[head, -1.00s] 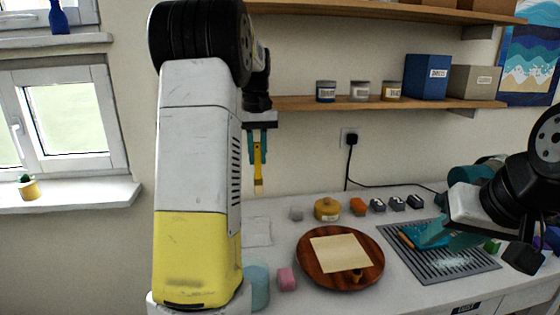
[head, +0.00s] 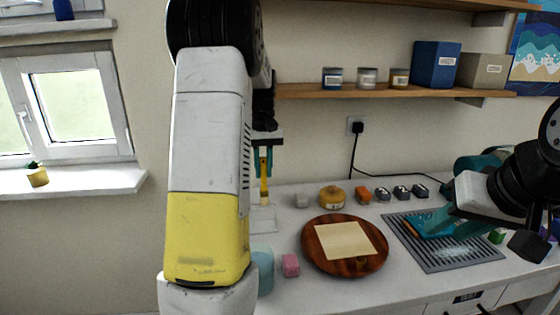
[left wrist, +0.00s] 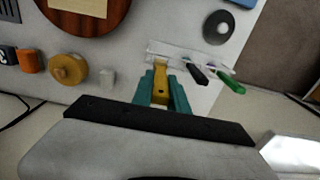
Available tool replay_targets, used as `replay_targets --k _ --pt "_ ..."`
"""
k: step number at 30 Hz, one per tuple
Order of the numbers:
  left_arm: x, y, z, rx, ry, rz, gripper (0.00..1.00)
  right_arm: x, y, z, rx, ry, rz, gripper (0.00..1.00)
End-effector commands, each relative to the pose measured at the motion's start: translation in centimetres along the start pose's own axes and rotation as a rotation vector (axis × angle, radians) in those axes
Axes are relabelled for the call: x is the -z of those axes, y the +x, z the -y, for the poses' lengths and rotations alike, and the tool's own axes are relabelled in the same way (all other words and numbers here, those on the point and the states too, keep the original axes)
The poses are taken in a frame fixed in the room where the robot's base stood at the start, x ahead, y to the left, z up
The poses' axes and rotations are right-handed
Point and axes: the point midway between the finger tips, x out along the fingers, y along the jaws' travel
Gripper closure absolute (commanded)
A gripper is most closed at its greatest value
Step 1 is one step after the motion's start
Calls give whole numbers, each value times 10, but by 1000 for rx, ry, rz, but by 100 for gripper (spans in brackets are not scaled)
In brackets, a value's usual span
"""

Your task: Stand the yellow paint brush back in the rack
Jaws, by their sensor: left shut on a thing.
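The yellow paint brush (head: 264,190) hangs roughly upright from my left gripper (head: 263,165), whose teal fingers are shut on it. The left wrist view shows the brush (left wrist: 160,88) between the fingers (left wrist: 162,92). The pale, see-through rack (head: 262,220) stands on the counter below; its slotted bar (left wrist: 190,56) shows in the left wrist view with a black and a green handle at one end. The brush's lower end overlaps the rack in both views; I cannot tell whether it is inside a slot.
A round wooden board (head: 312,254) with a cream sheet (head: 345,240) lies right of the rack. A pink block (head: 290,265) and a teal cylinder (head: 263,270) stand in front. The grey mat (head: 445,260) is at right.

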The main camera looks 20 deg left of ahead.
Motion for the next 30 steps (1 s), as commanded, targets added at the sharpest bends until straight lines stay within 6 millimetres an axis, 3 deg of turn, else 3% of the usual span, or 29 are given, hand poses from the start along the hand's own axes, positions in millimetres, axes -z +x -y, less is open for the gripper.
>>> replay_targets --k 18,30 --pt "0 56 0 1 0 2 100 0 0 0 0 0 0 64" --pt "0 72 0 0 1 0 100 0 0 0 0 0 0 64"
